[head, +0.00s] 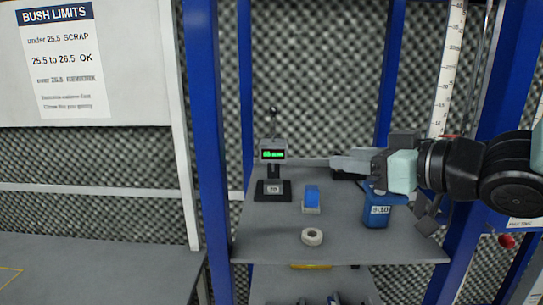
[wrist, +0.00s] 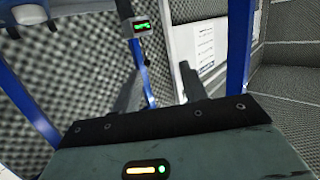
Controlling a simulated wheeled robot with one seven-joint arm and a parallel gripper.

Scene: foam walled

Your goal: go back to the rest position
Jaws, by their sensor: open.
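My gripper (head: 350,164) reaches in from the right in the head view, above the back right part of a grey shelf (head: 265,235). Its fingers point left and look apart and empty. In the wrist view my gripper (wrist: 160,85) shows two dark fingers spread apart with nothing between them. A blue bin labelled 9.10 (head: 377,211) stands on the shelf below my gripper, its top partly hidden by the arm.
A gauge with a green display (head: 272,155) stands at the shelf's back left; its display also shows in the wrist view (wrist: 142,27). A blue block (head: 311,193) and a white ring (head: 312,237) sit mid-shelf. Blue posts (head: 208,150) flank the shelf. A grey table (head: 95,265) is left.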

